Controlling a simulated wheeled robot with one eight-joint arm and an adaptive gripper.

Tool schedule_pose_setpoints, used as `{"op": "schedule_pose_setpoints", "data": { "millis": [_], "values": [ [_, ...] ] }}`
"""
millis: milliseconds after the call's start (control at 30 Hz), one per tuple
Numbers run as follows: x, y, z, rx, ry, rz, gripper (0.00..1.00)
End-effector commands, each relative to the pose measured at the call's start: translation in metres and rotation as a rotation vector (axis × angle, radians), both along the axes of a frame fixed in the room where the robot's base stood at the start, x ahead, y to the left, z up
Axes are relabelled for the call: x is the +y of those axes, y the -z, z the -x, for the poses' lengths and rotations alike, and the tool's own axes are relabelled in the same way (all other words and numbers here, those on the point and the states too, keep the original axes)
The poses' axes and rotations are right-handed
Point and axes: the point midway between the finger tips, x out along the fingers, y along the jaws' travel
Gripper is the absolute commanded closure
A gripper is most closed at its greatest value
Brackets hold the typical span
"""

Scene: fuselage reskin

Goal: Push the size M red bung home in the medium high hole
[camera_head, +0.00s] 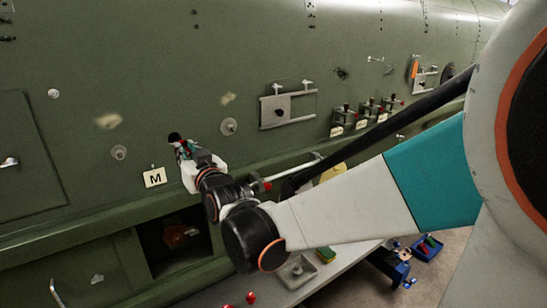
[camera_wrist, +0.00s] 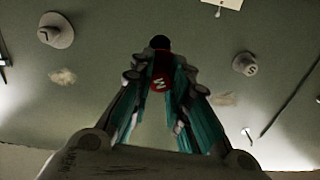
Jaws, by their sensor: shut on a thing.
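The red bung (camera_wrist: 159,85), marked with a white M, sits between the teal fingers of my gripper (camera_wrist: 160,88) in the wrist view. My gripper is shut on it. A round dark hole (camera_wrist: 160,42) shows just beyond the bung in the wrist view. In the head view the dark hole (camera_head: 174,137) is in the green fuselage skin, right at the tip of my gripper (camera_head: 182,149). The bung's front is hidden there, so I cannot tell whether it touches or enters the hole. A white M tag (camera_head: 155,177) is below and left of the hole.
Grey round fittings (camera_head: 119,152) and (camera_head: 229,127) stick out on either side of the hole. A square latch panel (camera_head: 288,107) is to the right. An open bay (camera_head: 175,240) is below. A bench (camera_head: 298,272) with red pieces (camera_head: 250,297) is in front.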

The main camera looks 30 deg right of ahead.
Motion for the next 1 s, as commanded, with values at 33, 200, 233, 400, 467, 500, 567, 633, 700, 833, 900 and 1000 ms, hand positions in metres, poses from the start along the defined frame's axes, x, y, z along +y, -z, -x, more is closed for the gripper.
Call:
{"op": "schedule_pose_setpoints", "data": {
  "millis": [33,200,233,400,467,500,567,633,700,833,900,1000],
  "values": [
    [0.000,0.000,0.002,0.000,0.000,0.000,1.00],
    [0.000,0.001,0.002,0.001,0.000,0.001,1.00],
    [0.000,0.001,0.002,0.001,0.000,0.001,1.00],
    [0.000,0.002,0.001,0.002,0.000,0.009,1.00],
    [0.000,0.002,-0.001,0.002,0.000,0.008,1.00],
    [0.000,0.002,-0.003,0.002,0.000,0.008,1.00],
    [0.000,0.002,-0.007,0.002,0.000,0.008,1.00],
    [0.000,0.002,-0.012,0.002,0.000,0.008,1.00],
    [0.000,0.002,-0.018,0.002,-0.001,0.008,1.00],
    [0.000,0.002,-0.030,0.002,-0.001,0.008,1.00],
    [0.000,0.002,-0.035,0.002,-0.001,0.008,1.00],
    [0.000,0.002,-0.042,0.002,-0.001,0.008,1.00]
  ]
}}
